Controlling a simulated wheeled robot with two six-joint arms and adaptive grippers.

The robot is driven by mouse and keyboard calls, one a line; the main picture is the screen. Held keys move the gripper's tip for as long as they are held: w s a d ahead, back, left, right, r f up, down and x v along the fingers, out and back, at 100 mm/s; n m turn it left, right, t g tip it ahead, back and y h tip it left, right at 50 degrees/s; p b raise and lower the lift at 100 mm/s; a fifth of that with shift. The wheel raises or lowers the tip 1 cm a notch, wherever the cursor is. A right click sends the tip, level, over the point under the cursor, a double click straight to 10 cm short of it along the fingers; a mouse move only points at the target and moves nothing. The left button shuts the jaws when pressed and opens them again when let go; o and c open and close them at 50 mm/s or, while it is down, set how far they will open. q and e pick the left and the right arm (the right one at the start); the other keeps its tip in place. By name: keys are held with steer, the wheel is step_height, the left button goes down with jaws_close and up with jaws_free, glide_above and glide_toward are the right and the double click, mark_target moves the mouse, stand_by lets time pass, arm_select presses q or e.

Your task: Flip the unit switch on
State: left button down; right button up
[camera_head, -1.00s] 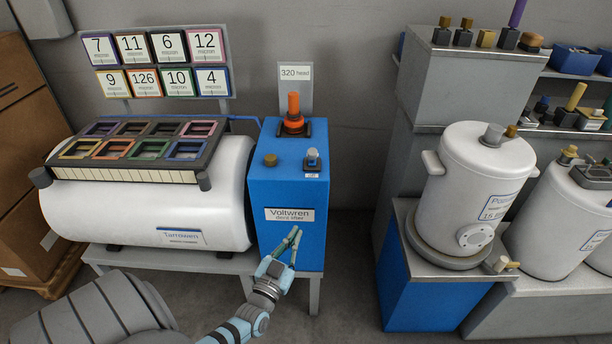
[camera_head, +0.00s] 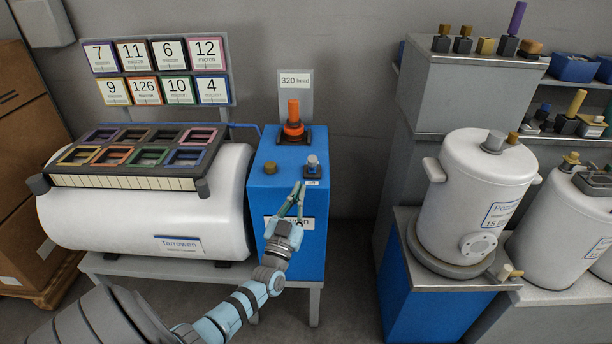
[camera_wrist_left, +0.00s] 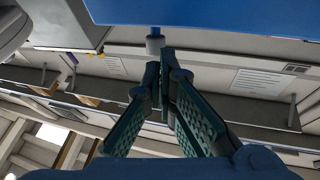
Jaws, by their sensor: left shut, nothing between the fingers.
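The blue unit (camera_head: 308,250) stands right of the white tank, its front name label partly hidden by my left gripper. On its top, near the front right, is a small switch with a grey cap on a dark base (camera_head: 312,165). A small label below it appears to read "Off". My left gripper (camera_head: 298,187) is shut and empty, its fingertips just below and left of the switch. In the left wrist view the closed fingers (camera_wrist_left: 166,62) point toward a small grey cylindrical part (camera_wrist_left: 155,44) by the blue surface; contact cannot be told.
An orange knob (camera_head: 293,128) and a brown knob (camera_head: 270,167) share the unit's top. The white horizontal tank (camera_head: 140,222) with its framed rack is to the left. A white upright tank (camera_head: 475,190) stands to the right, beyond a floor gap.

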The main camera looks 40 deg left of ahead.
mark_target(309, 164)
arm_select(q)
steer(key=b+x, duration=0.1)
steer(key=x, duration=0.5)
